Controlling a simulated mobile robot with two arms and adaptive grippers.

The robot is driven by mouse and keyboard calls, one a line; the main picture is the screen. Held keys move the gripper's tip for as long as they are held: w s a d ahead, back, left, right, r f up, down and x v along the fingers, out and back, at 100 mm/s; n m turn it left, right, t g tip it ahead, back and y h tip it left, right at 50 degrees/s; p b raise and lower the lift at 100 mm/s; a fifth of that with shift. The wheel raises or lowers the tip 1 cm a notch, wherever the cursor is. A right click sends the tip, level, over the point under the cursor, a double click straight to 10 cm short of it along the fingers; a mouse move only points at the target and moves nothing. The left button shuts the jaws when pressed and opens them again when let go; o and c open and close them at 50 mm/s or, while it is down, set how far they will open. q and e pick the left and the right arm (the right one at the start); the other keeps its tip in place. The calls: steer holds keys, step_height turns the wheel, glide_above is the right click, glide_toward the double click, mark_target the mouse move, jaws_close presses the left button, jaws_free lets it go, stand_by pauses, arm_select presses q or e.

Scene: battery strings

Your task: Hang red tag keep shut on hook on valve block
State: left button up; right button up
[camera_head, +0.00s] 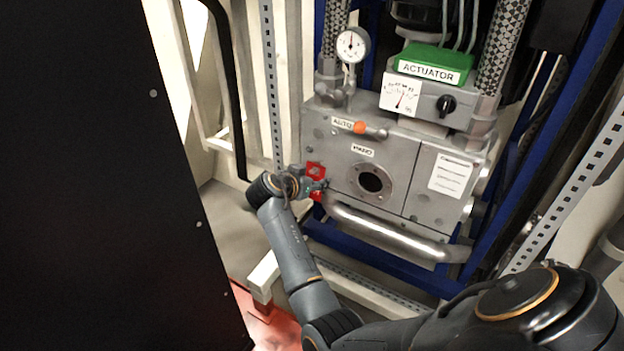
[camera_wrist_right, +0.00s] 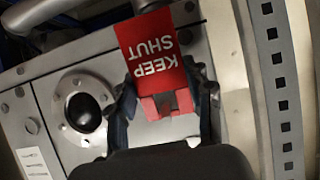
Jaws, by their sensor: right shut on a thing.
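The red tag (camera_wrist_right: 155,50) reads KEEP SHUT, upside down in the wrist view. My right gripper (camera_wrist_right: 162,105) is shut on the tag's red upper part, between its two fingers. In the head view my right gripper (camera_head: 320,186) is at the left edge of the grey valve block (camera_head: 330,140), and a bit of the tag (camera_head: 317,196) shows below the fingers. My left gripper is out of view.
A gauge (camera_head: 352,45) and a green actuator (camera_head: 434,64) stand above. A perforated upright (camera_head: 271,85) is close left; a black panel (camera_head: 90,180) fills the far left.

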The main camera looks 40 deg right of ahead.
stand_by(0.4)
steer(key=o, duration=1)
steer(key=shift+r, duration=0.1)
step_height(320, 180, up, 10)
steer(key=shift+f, duration=0.1)
